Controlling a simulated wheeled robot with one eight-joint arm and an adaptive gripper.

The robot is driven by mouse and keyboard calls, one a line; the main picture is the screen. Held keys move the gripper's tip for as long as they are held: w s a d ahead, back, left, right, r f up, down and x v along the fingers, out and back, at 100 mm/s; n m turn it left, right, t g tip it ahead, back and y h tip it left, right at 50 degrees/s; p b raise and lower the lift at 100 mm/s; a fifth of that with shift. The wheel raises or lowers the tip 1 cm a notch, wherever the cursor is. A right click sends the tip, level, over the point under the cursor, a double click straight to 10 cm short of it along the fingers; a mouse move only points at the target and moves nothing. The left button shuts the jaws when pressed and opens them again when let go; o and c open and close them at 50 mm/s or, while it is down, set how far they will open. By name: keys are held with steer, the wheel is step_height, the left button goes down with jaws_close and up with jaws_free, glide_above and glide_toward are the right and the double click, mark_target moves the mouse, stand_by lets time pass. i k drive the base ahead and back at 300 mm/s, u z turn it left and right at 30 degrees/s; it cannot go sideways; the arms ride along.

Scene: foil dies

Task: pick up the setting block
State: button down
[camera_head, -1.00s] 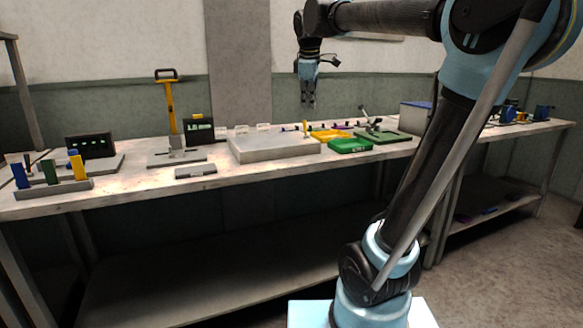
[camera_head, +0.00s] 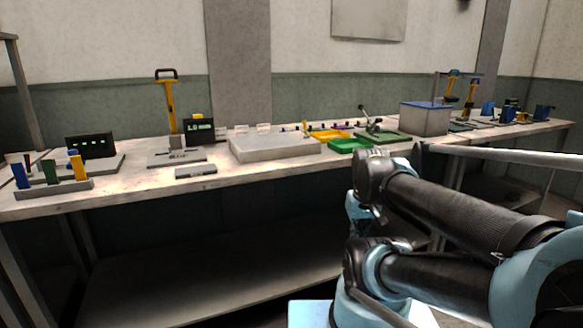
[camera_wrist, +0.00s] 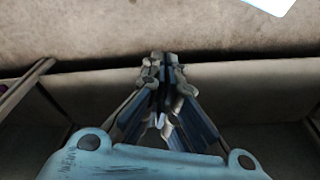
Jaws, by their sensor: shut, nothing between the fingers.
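I cannot tell for sure which thing is the setting block. A small flat grey block (camera_head: 196,172) lies near the front edge of the long bench, and a small grey block (camera_head: 176,142) stands on the grey base plate of the yellow-handled device. My gripper (camera_wrist: 163,62) is shut and empty in the wrist view, with its fingers together. No bench object shows near the fingers there. In the head view my arm is folded low in front of the bench at the right, and the fingertips are hidden or too unclear to make out.
The bench (camera_head: 120,187) carries a grey slab (camera_head: 275,147), a yellow tray (camera_head: 328,134), a green tray (camera_head: 350,145), a rack with coloured pieces (camera_head: 55,187), a yellow-handled device (camera_head: 171,105) and a blue-lidded box (camera_head: 425,119). The bench front between rack and flat block is clear.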

mark_target(175, 154)
steer(key=u, duration=0.9)
steer(key=k, duration=0.45)
steer(key=u, duration=0.4)
steer(key=i, duration=0.5)
steer(key=z, duration=0.05)
steer(key=k, duration=0.6)
steer(key=z, duration=0.3)
steer(key=i, duration=0.45)
steer(key=z, duration=0.05)
